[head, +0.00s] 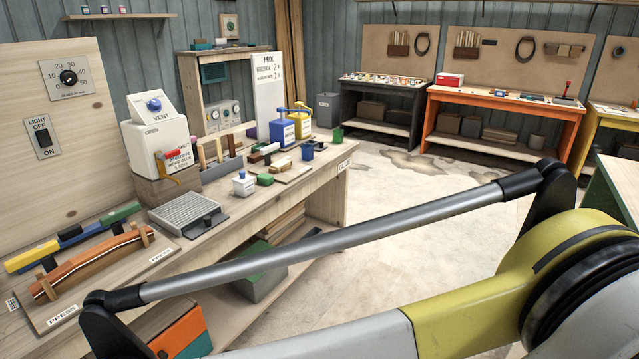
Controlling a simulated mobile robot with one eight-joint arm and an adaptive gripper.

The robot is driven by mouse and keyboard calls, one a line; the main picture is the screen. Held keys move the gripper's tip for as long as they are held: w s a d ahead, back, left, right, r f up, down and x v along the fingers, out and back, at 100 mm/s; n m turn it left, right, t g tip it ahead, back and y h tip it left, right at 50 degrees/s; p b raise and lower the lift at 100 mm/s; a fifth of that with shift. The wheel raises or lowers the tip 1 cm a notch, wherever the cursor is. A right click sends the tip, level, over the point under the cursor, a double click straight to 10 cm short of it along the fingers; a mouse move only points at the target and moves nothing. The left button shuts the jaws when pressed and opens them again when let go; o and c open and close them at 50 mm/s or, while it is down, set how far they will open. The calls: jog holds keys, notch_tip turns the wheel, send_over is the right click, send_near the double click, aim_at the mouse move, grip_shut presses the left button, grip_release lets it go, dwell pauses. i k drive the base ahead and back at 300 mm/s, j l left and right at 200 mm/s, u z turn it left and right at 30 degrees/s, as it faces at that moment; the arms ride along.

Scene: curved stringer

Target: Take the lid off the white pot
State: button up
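A small white pot (244,186) stands upright near the front edge of the wooden workbench (330,172), just right of a grey ribbed panel. A small dark blue lid or knob (242,175) sits on top of it. Its label is too small to read. My gripper is not in view; only my arm's links cross the lower right, in front of the bench and floor.
A grey ribbed panel (186,212) lies left of the pot. A white machine with a blue knob (157,140) stands behind it. Blue (283,130) and yellow (300,122) pump containers stand farther back. A curved wooden strip (92,262) lies front left. Open floor is right.

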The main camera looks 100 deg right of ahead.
aim_at(242, 178)
jog(key=z, duration=2.7)
jog(key=i+z, duration=0.15)
jog(key=i, duration=0.75)
jog(key=i+j+z, duration=0.2)
jog(key=i, duration=0.7)
